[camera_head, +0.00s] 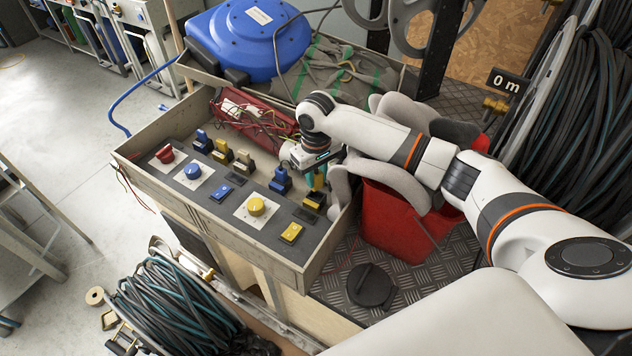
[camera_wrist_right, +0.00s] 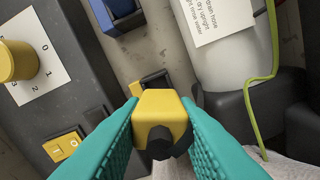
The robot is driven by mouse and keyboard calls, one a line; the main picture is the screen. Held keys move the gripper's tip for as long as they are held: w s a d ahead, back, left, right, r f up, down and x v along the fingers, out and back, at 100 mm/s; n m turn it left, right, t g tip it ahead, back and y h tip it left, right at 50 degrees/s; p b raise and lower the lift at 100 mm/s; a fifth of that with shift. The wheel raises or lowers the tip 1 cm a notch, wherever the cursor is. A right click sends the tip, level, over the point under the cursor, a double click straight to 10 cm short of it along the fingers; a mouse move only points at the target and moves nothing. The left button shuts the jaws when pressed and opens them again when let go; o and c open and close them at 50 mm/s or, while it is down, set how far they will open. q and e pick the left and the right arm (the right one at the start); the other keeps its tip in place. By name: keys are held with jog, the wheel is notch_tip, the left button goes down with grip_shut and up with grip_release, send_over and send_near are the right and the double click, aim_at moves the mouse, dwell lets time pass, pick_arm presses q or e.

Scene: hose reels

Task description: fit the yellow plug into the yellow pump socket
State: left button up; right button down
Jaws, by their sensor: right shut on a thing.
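My right gripper (camera_head: 318,182) reaches down over the right end of the control panel. In the right wrist view, its teal fingers (camera_wrist_right: 160,130) are shut on the yellow plug (camera_wrist_right: 162,103), one on each side. The plug's dark end faces the camera. A black and yellow socket (camera_wrist_right: 150,82) shows just beyond the plug, partly hidden by it. In the head view, a black and yellow socket (camera_head: 314,203) is right below the fingers. I cannot tell whether plug and socket touch. My left gripper is not in view.
The panel carries a yellow knob (camera_head: 256,206), a yellow switch (camera_head: 291,232), a blue socket (camera_head: 281,180) and other sockets. A red bin (camera_head: 395,225) with grey hose stands close at the right. In the wrist view, a labelled white cylinder (camera_wrist_right: 225,50) and green wire lie near the fingers.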

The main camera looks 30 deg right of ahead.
aim_at(317, 183)
jog(key=shift+f, duration=1.35)
jog(key=c, duration=1.4)
grip_release()
jog(key=shift+f, duration=0.15)
notch_tip(317, 183, up, 12)
jog(key=shift+r, duration=0.2)
